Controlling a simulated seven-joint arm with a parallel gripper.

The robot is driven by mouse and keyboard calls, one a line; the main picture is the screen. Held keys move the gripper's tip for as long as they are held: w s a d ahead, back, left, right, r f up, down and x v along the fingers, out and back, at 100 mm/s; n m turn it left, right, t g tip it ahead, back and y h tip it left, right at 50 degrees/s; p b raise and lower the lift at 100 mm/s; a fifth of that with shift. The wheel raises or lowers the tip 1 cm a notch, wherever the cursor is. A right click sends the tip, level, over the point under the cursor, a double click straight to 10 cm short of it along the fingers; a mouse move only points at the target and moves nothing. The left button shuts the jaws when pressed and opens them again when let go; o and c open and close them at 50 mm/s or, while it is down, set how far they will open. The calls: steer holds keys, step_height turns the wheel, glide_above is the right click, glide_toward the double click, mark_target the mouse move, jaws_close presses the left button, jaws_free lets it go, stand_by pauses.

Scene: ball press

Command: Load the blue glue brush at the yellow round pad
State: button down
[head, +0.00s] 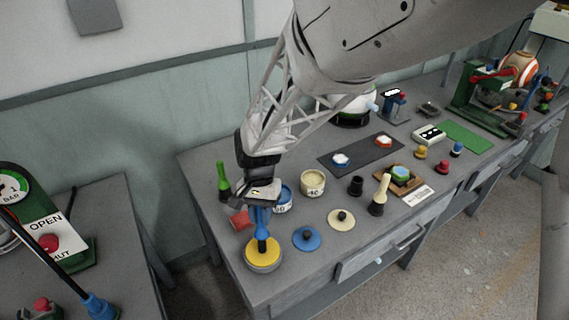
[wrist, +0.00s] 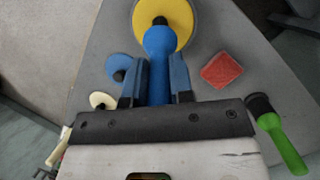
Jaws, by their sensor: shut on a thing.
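The blue glue brush (head: 262,222) is upright in my gripper (head: 261,205), with its dark tip pointing down. The tip appears at the middle of the yellow round pad (head: 252,258); I cannot tell for sure whether it touches or hovers just above. In the wrist view, my gripper (wrist: 160,88) is shut on the brush's blue handle (wrist: 158,50), one finger on each side. The yellow pad (wrist: 185,30) lies beyond the handle there, with the dark tip over it. The pad sits on a grey round base near the bench's front left corner.
A blue disc (head: 306,239) and a cream disc (head: 341,219), both with dark knobs, lie right of the pad. A red block (head: 240,219), green bottle-shaped brush (head: 223,183), blue pot (head: 283,203) and cream pot (head: 313,183) stand behind. The bench front edge is close.

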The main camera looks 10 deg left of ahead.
steer(key=shift+r, duration=3.5)
steer(key=shift+w, duration=0.1)
steer(key=w+d+r, duration=0.2)
steer(key=w+d, duration=0.4)
steer(key=w, duration=0.7)
steer(key=w+d+r, duration=0.2)
steer(key=w+d, duration=0.4)
steer(key=w, duration=0.6)
steer(key=w+d+r, duration=0.1)
steer(key=w+d, duration=0.8)
steer(key=d, duration=0.3)
steer(key=w+d+r, duration=0.2)
steer(key=w+d, duration=0.7)
steer(key=d, duration=0.3)
steer(key=shift+d, duration=0.15)
